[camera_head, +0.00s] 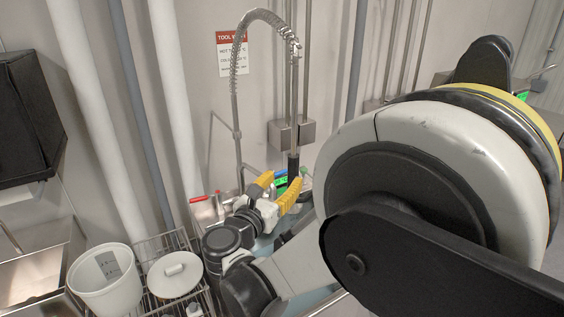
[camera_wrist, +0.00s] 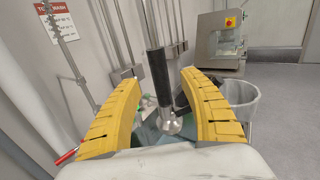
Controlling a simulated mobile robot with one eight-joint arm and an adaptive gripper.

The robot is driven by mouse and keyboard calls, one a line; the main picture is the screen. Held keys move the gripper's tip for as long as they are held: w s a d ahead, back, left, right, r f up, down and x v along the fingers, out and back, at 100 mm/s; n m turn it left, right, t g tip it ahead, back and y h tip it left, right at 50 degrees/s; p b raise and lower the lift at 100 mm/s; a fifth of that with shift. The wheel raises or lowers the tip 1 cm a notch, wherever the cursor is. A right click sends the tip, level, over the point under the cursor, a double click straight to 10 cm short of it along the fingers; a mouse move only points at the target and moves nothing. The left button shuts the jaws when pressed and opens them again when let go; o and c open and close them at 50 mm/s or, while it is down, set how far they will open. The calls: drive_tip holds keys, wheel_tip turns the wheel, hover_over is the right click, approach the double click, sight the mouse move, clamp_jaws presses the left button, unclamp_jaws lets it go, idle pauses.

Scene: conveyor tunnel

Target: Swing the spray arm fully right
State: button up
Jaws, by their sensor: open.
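The spray arm (camera_head: 238,78) rises as a coiled metal hose against the wall and arches over to the right. Its hanging end has a black grip (camera_wrist: 156,80) and a metal spray head (camera_wrist: 170,122), seen between my fingers in the wrist view. In the head view the black grip (camera_head: 294,166) shows just behind my fingertips. My gripper (camera_head: 277,183) is open, with yellow fingers on either side of the grip in the wrist view (camera_wrist: 158,75). I see no clear contact; the exact depth cannot be told. My arm hides much of the right side.
A red-and-white sign (camera_head: 231,54) hangs behind the hose. A wire rack (camera_head: 165,246) with a white bucket (camera_head: 103,282) and a round white lid (camera_head: 175,275) stands at lower left. A grey bin (camera_wrist: 240,98) and a steel machine (camera_wrist: 222,42) are at the right in the wrist view.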

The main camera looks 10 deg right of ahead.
sight(291, 171)
drive_tip(key=b+x, duration=0.1)
drive_tip(key=x, duration=0.6)
drive_tip(key=shift+w, duration=0.1)
drive_tip(key=shift+c, duration=0.2)
clamp_jaws()
